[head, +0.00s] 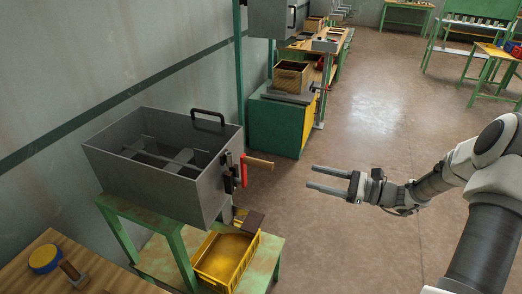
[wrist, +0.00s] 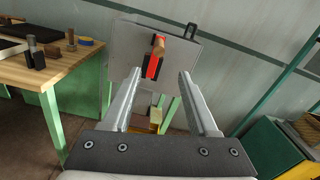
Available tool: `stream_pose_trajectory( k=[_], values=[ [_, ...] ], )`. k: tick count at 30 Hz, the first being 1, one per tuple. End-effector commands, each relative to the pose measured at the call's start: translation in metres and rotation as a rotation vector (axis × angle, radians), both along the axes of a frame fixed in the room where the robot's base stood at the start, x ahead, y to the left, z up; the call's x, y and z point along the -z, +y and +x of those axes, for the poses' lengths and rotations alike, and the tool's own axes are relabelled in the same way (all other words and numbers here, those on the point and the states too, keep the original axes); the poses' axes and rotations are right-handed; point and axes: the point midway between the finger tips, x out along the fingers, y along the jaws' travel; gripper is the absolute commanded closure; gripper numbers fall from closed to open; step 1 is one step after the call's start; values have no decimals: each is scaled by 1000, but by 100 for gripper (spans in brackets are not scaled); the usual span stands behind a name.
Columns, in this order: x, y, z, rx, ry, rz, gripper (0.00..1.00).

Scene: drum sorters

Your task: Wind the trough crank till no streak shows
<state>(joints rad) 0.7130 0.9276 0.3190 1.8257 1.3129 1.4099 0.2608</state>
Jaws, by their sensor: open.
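The trough (head: 162,190) is an open grey metal box on a green stand at the left of the head view. Paddle-like bars show inside it; its floor is mostly in shadow and I cannot make out any streak. The crank on its right end has a red arm (head: 243,170) and a wooden handle (head: 258,162) pointing right. In the wrist view the crank's red arm (wrist: 152,67) and wooden handle (wrist: 159,47) show ahead, beyond the fingertips. My gripper (head: 315,178) is open and empty, to the right of the handle and apart from it.
A yellow crate (head: 226,258) sits on the stand's lower shelf (head: 265,262) beneath the trough. A wooden table (head: 105,275) with a blue-and-yellow round item (head: 45,258) is at the lower left.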

Motion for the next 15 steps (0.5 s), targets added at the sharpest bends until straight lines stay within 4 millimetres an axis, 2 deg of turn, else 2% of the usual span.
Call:
stream_pose_trajectory(
  k=[5, 15],
  values=[
    [0, 22, 7, -4, 1, 2, 41],
    [0, 91, 32, -5, -1, 1, 41]
  ],
)
